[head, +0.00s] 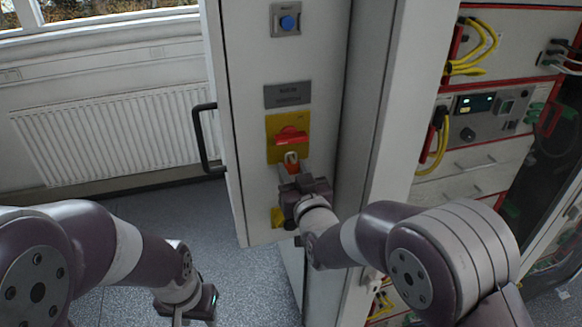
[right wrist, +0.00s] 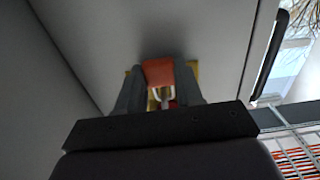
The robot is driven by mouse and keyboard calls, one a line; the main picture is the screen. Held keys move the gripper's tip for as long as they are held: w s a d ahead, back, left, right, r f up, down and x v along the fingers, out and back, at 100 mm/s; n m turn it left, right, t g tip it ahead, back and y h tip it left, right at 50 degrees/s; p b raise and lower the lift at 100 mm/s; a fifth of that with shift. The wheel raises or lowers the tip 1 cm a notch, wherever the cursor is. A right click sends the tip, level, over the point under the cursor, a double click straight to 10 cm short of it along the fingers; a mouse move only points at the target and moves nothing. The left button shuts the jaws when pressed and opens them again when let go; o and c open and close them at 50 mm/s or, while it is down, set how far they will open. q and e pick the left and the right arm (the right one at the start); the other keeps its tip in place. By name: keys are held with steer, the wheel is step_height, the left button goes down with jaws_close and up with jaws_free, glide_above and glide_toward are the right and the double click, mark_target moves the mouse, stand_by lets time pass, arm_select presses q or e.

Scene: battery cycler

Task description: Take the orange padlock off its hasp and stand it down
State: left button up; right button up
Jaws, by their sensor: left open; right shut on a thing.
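The orange padlock (head: 292,168) is at the lower edge of the yellow plate (head: 272,152) with the red rotary handle (head: 291,138), on the narrow grey cabinet panel. Its pale shackle (head: 291,157) shows just below the red handle; I cannot tell whether it still passes through the hasp. My right gripper (head: 290,176) is shut on the padlock from below. In the right wrist view the orange padlock body (right wrist: 158,72) sits between the two dark fingers, with the shackle (right wrist: 160,96) beyond. My left gripper (head: 192,310) is low at the left, open and empty, partly cut off by the frame edge.
A blue button (head: 287,22) and a grey label (head: 287,95) are above the yellow plate. A black door handle (head: 204,138) juts out left of the panel. Racks with yellow cables (head: 478,50) stand right. Open floor (head: 130,225) lies left.

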steer(key=shift+r, duration=0.45)
steer(key=v, duration=0.7)
steer(key=shift+b, duration=0.45)
stand_by(0.3)
